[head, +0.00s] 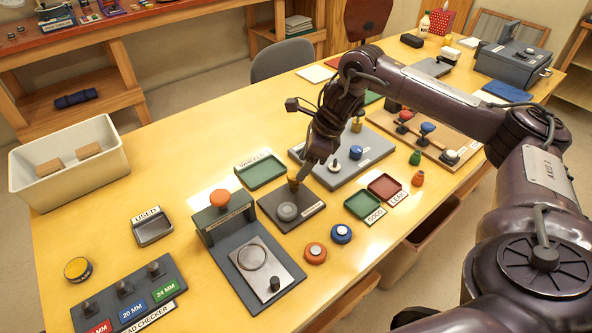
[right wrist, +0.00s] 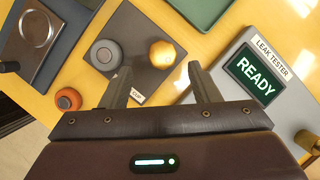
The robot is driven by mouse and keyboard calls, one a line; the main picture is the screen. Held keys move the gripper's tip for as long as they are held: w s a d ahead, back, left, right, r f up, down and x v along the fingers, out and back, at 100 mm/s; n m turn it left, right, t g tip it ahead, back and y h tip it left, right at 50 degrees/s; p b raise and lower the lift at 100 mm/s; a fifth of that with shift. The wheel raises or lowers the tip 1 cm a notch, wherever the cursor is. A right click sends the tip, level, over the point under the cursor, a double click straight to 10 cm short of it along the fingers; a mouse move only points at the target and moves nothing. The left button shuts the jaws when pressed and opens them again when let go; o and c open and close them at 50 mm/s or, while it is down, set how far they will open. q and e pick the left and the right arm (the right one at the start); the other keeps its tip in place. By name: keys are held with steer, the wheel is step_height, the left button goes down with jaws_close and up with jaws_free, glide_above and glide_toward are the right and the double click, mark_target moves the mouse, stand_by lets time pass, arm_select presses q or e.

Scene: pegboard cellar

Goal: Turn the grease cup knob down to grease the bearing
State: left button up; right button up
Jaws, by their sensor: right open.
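The grease cup has a round brass knob (head: 293,178) at the back of a dark base plate (head: 311,211). A grey round bearing housing (head: 287,212) sits on the same plate in front of it. In the right wrist view the brass knob (right wrist: 162,53) lies just beyond and between my fingertips, with the grey housing (right wrist: 105,54) to its left. My right gripper (right wrist: 160,78) is open and empty, pointing down at the knob. In the head view my right gripper (head: 304,167) partly hides the knob's surroundings. My left gripper is not in view.
A grey leak tester (right wrist: 262,75) reading READY stands to the right of the plate. A press with an orange knob (head: 220,198) stands to its left. A green tray (head: 261,171) lies behind.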

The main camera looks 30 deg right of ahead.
mark_target(295, 175)
steer(key=x, duration=0.4)
steer(key=shift+w, duration=0.35)
steer(key=shift+f, duration=0.3)
steer(key=c, duration=1)
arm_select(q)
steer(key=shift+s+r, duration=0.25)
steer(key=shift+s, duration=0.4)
